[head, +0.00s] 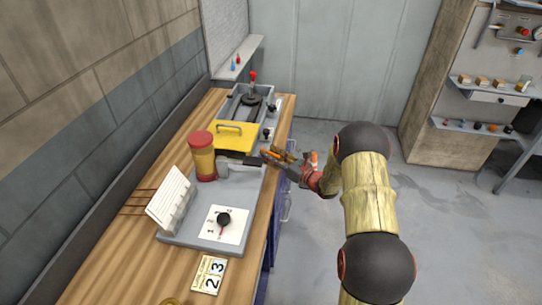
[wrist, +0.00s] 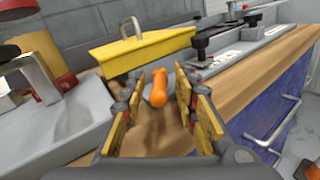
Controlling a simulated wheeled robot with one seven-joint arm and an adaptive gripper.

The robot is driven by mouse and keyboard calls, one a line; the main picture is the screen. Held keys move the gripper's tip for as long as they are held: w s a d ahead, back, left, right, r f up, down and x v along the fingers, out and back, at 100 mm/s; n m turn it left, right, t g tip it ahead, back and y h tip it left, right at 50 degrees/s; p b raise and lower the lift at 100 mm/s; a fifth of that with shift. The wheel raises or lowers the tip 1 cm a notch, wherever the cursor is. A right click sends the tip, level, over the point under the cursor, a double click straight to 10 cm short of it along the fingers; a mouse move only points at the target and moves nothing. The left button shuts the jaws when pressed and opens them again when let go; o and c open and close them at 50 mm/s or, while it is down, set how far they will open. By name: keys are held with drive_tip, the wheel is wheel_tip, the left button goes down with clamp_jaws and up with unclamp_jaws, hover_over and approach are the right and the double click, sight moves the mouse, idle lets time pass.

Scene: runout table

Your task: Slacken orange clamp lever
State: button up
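The orange clamp lever (wrist: 158,90) stands out in the wrist view as a short, rounded orange handle beside the wooden table top. My gripper (wrist: 159,110) is open, with its yellow-padded fingers on the left and right of the lever. I see gaps on both sides, so the fingers do not appear to grip it. In the head view my gripper (head: 274,156) is at the right edge of the table, near the yellow cover. There the lever cannot be told apart from the orange and yellow finger parts.
A yellow cover with a handle (head: 228,136) lies just beyond the gripper. Open floor (head: 330,240) lies to the right.

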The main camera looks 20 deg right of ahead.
drive_tip(key=shift+c, duration=1.2)
clamp_jaws()
